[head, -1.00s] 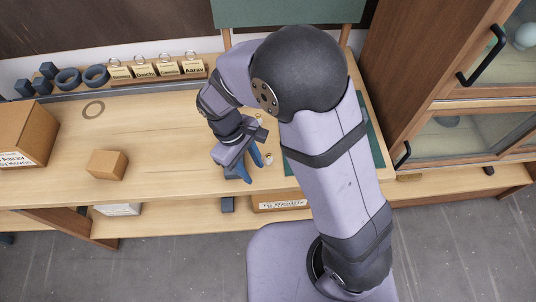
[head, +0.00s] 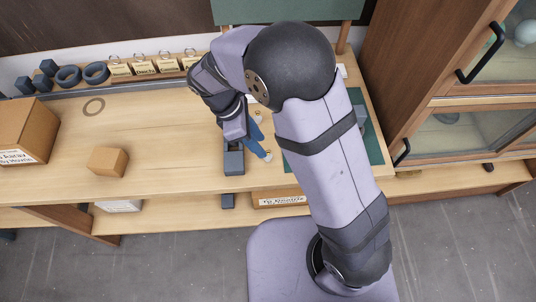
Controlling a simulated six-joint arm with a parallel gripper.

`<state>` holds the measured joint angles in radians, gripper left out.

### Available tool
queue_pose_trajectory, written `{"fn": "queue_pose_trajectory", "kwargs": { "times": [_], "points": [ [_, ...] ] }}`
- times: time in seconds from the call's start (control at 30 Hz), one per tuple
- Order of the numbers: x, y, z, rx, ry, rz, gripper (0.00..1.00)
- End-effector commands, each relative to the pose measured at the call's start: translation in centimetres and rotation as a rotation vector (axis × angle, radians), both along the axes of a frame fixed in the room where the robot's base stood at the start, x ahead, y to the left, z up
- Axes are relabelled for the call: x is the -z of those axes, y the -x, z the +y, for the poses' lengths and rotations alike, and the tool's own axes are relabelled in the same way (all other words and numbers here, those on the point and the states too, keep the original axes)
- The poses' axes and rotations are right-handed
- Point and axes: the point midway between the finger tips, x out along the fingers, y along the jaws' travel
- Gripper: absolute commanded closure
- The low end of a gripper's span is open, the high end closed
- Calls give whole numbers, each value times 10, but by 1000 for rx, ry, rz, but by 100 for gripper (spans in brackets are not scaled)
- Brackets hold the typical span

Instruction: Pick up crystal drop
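My gripper (head: 262,150), with blue fingers, reaches down over the workbench (head: 160,125) near its front edge, left of the green mat. A small pale, clear-looking piece (head: 268,156), possibly the crystal drop, is right at the fingertips. I cannot tell whether it is held or only beside them. Another small pale piece (head: 257,113) shows just behind the fingers. The gap between the fingers is too small and partly covered to judge.
A slate-grey box (head: 234,162) stands just left of the fingers. A green mat (head: 291,163) lies to the right, partly behind my arm. A small cardboard box (head: 108,161) and a larger one (head: 30,132) stand left. Dark rings (head: 96,73) and labelled blocks (head: 145,67) line the back.

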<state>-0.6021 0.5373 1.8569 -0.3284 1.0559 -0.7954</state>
Motion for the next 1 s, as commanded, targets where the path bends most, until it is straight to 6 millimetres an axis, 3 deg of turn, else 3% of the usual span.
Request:
{"fn": "queue_pose_trajectory", "kwargs": {
  "times": [0.23,0.6,0.87,0.9,1.0],
  "points": [
    [7,1,-5,2,2,2,65],
    [45,3,-20,1,0,1,65],
    [49,3,-20,2,-1,-2,65],
    [49,3,-20,2,-1,-2,68],
    [49,3,-20,2,-1,-2,92]
  ]
}}
